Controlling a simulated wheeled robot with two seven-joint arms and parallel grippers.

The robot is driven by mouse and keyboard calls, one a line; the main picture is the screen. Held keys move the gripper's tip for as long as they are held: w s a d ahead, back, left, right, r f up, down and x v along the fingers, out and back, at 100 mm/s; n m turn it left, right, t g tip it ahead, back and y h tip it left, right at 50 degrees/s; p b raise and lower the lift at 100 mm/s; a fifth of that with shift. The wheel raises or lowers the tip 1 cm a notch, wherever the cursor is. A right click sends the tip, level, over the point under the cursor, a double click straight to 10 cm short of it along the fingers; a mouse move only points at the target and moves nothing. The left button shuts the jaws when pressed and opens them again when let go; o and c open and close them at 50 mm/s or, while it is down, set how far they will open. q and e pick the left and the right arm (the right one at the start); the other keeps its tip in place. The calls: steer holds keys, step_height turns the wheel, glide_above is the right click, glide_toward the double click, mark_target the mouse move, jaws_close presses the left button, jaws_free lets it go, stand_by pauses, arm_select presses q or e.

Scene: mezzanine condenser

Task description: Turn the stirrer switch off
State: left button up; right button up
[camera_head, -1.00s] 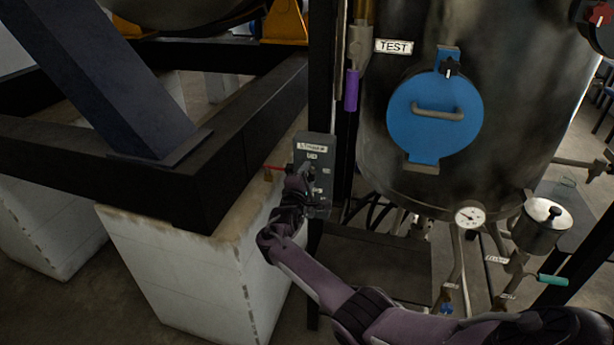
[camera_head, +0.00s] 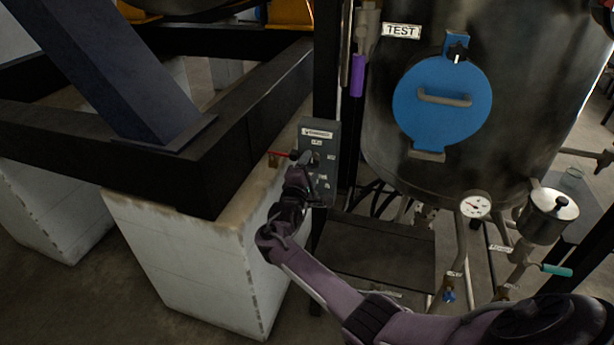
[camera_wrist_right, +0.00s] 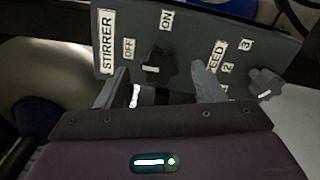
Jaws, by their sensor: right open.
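The stirrer control box (camera_head: 319,133) is a grey panel on a dark post in the head view. In the right wrist view its panel (camera_wrist_right: 190,28) carries a STIRRER label, with OFF and ON labels around a black stirrer switch knob (camera_wrist_right: 156,64). A white mark shows on the knob's lower left; I cannot tell exactly which label it points to. My right gripper (camera_wrist_right: 160,80) is open, its fingers on either side of the knob with gaps visible. In the head view my right gripper (camera_head: 304,166) is at the box's left front and hides part of it. My left gripper is out of view.
A speed knob (camera_wrist_right: 265,84) with numbered labels sits right of the switch. A red-handled lever (camera_head: 283,154) is just left of the box. A steel tank (camera_head: 520,75) with a blue hatch (camera_head: 440,110) stands right. Black beams (camera_head: 235,145) rest on a white block (camera_head: 190,265) at left.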

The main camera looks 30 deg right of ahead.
steer(key=shift+b+v, duration=0.3)
steer(key=shift+v, duration=1.65)
